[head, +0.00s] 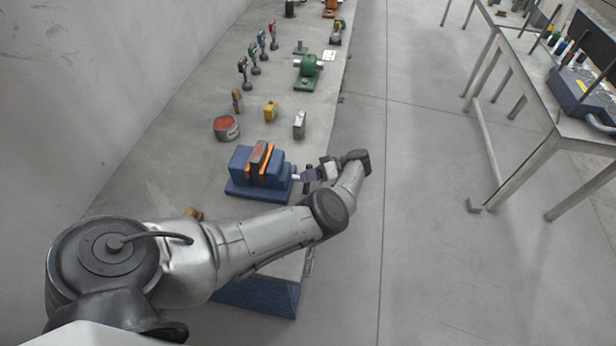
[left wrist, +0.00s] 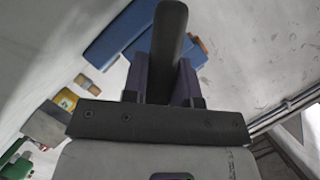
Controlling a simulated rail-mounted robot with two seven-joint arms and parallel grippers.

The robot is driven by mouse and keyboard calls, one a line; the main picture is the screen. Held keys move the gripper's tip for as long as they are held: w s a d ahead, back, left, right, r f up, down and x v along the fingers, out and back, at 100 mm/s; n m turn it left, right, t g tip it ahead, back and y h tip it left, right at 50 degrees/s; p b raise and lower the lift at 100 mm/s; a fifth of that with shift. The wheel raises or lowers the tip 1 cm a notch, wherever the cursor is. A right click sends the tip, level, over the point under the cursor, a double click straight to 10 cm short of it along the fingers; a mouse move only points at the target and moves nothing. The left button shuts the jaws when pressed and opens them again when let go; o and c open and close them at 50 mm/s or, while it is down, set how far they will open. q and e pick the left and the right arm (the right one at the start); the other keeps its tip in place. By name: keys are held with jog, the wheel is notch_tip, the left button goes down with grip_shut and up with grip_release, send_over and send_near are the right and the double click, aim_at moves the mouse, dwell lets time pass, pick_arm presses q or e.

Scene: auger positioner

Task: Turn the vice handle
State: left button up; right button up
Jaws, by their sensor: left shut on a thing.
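The blue vice (head: 243,166) stands on the near part of the long workbench, with orange jaw pieces clamping a brownish block (head: 260,155). My left arm reaches across from the lower left. My left gripper (head: 305,176) is at the vice's right side, by the light screw end. In the left wrist view, the gripper (left wrist: 165,88) is shut on a dark grey bar (left wrist: 168,45), which appears to be the vice handle, between its two purplish fingers. The blue vice (left wrist: 115,38) is partly hidden behind the bar there. My right gripper is not in view.
A red-topped can (head: 227,128), a yellow item (head: 271,112) and a grey item (head: 299,126) stand behind the vice. A green machine (head: 308,72) and several upright tools are farther back.

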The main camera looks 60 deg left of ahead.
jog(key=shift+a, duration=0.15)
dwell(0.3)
pick_arm(q)
jog(key=o, duration=0.9)
jog(key=shift+w, duration=0.1)
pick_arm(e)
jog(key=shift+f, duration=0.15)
